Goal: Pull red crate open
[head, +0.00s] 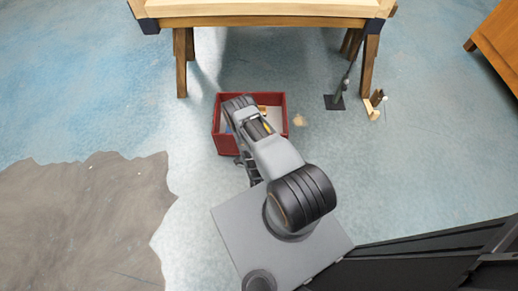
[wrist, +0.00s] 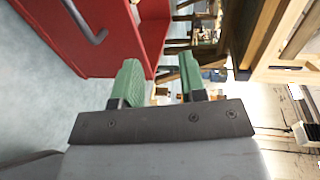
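The red crate (head: 225,143) stands on the floor in front of the table in the head view, its top open and small items inside. My arm reaches over it and hides part of its front and middle. In the wrist view a red face of the crate (wrist: 125,40) fills the upper left, with a grey bar handle (wrist: 82,20) on it. My gripper (wrist: 161,82) shows two green fingers spread apart with nothing between them. The handle is up and left of the fingers, apart from them. My fingers are not clearly visible in the head view.
A wooden table (head: 262,20) stands behind the crate on wooden legs. A dark stand (head: 336,101) and small wooden pieces (head: 374,104) are on the floor to the right. An orange-brown wooden cabinet (head: 500,45) is at upper right. The floor left of the crate is clear.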

